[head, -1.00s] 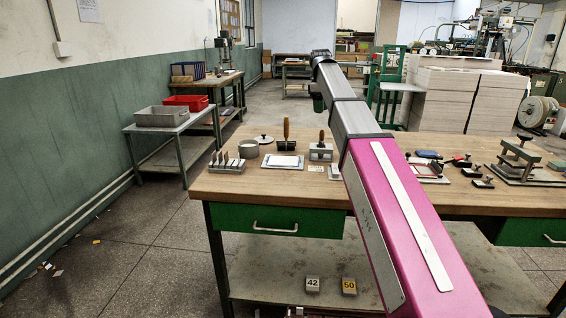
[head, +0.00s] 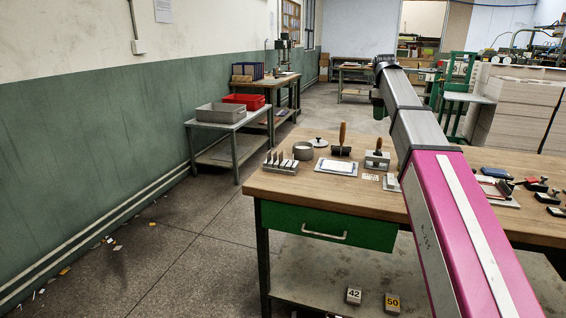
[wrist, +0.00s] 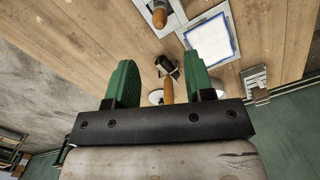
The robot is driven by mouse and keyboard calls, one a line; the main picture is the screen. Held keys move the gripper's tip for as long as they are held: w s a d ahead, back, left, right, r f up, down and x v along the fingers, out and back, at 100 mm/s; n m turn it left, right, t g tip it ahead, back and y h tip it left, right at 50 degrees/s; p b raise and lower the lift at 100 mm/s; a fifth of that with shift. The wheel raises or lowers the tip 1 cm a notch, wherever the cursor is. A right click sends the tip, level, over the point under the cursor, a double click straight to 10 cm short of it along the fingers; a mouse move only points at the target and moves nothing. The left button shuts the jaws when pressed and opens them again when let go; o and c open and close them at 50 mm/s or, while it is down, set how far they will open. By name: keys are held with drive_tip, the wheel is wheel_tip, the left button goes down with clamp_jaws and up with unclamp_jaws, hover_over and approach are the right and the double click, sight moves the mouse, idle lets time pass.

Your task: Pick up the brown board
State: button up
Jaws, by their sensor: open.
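I cannot pick out a distinct brown board in either view. My gripper (wrist: 160,80) is open and empty, its two green fingers apart above a wooden bench top in the wrist view. A wooden-handled tool (wrist: 167,90) shows between and below the fingers. In the head view my pink and grey arm reaches away over the workbench (head: 370,192), and the fingers cannot be made out there.
The bench holds a white sheet on a plate (head: 337,167), a slotted block (head: 281,164), a round pot (head: 303,151) and wooden-handled tools. A side table (head: 222,126) carries a grey bin (head: 221,114) and red bin (head: 244,101). Board stacks (head: 515,110) stand right. Left floor is mostly open.

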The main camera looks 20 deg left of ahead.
idle(0.3)
drive_tip(key=o, duration=0.3)
drive_tip(key=shift+o, duration=1)
drive_tip(key=shift+s+a+f, duration=0.1)
drive_tip(key=shift+a+f, duration=0.15)
drive_tip(key=shift+a, duration=0.05)
drive_tip(key=n+y, duration=0.4)
drive_tip(key=y, duration=1)
approach(281, 161)
wheel_tip(281, 161, up, 5)
drive_tip(key=x, duration=0.5)
drive_tip(key=shift+w+d+f, duration=0.15)
drive_tip(key=shift+w+f, duration=0.1)
drive_tip(key=shift+d+f+x, duration=0.1)
drive_tip(key=shift+f+x, duration=0.05)
drive_tip(key=shift+x, duration=0.7)
drive_tip(key=shift+d+f+x, duration=0.1)
drive_tip(key=shift+f+x, duration=0.1)
drive_tip(key=shift+x, duration=0.7)
drive_tip(key=shift+d+f+x, duration=0.1)
drive_tip(key=shift+f+x, duration=0.05)
drive_tip(key=shift+x, duration=0.7)
